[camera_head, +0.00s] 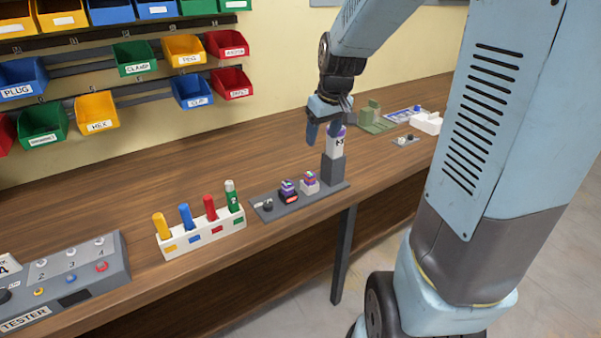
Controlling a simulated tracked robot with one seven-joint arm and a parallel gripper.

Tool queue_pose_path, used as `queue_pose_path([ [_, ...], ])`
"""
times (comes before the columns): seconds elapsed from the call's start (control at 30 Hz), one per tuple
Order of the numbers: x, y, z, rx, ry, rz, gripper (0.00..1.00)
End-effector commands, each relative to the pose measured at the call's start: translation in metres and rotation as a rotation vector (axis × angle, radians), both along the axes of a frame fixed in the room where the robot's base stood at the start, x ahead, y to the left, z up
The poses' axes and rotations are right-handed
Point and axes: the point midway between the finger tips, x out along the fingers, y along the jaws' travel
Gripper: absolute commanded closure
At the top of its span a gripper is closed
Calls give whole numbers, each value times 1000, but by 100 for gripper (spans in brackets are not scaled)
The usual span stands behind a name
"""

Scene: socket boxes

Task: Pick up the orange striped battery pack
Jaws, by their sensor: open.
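My gripper (322,135) points down at the back right of the wooden bench. It is open. One blue finger shows to the left of a white cylinder with a purple top (337,143), which stands upright in a grey block; I cannot tell if they touch. Two small packs with purple and orange-red tops sit on the grey strip to the lower left, one on a dark base (288,190) and one on a pale base (310,182). I cannot make out clear orange stripes, so I cannot tell which item is the orange striped battery pack.
A white rack (203,234) holds yellow, blue, red and green cylinders. A grey tester box (75,270) is at the left. A green fixture (375,118) and white part (428,122) stand behind at the right. Coloured bins hang on the wall.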

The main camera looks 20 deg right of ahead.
Motion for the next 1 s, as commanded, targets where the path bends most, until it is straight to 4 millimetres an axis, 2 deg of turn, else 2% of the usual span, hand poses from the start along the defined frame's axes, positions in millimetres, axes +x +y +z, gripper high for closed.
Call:
queue_pose_path([
  [0.1, 19, -4, -21, 13, 21, 22, 38],
  [0.23, 31, -5, -33, 21, 29, 41, 38],
  [0.47, 39, -5, -52, 26, 35, 51, 38],
  [0.8, 52, 0, -102, 27, 35, 52, 38],
  [1.0, 57, 2, -119, 25, 31, 51, 38],
])
